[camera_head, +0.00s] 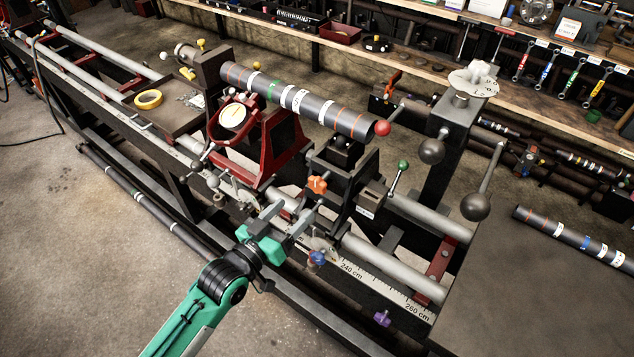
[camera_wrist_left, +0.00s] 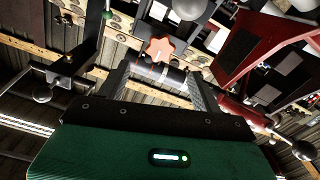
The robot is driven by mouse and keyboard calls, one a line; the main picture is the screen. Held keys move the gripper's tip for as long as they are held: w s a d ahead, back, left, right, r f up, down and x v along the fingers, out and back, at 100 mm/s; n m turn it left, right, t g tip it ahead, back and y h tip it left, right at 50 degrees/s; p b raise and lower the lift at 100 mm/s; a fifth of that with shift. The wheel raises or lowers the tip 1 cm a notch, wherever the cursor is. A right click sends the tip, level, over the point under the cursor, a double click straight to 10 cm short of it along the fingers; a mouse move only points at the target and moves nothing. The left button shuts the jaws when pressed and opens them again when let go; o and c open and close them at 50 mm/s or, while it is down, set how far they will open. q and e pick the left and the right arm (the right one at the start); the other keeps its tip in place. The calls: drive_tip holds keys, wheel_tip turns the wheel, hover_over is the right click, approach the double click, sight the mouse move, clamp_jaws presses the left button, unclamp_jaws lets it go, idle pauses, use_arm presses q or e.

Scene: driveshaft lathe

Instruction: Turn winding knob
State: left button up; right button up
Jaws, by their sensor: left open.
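An orange star-shaped knob (camera_head: 317,185) sits on the front of the dark carriage on the lathe bed. It also shows in the left wrist view (camera_wrist_left: 158,48), ahead of and between my fingers. My left gripper (camera_head: 296,221) is open, in front of and below the orange knob, and appears apart from it. A blue knob (camera_head: 317,258) is just below the gripper, and a purple knob (camera_head: 382,318) is lower on the bed. I cannot tell by label which is the winding knob. My right gripper is not in view.
A red stand with a dial (camera_head: 233,118) is left of the carriage, beside the dark striped shaft (camera_head: 300,98). Levers with a red ball (camera_head: 383,128), a green ball (camera_head: 403,165) and black balls (camera_head: 431,151) stick out to the right. The floor at front left is clear.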

sight(315, 187)
use_arm(q)
drive_tip(key=p+x, duration=0.2)
drive_tip(key=x, duration=0.8)
drive_tip(key=shift+w+d, duration=0.1)
drive_tip(key=shift+w, duration=0.1)
drive_tip(key=c, duration=1)
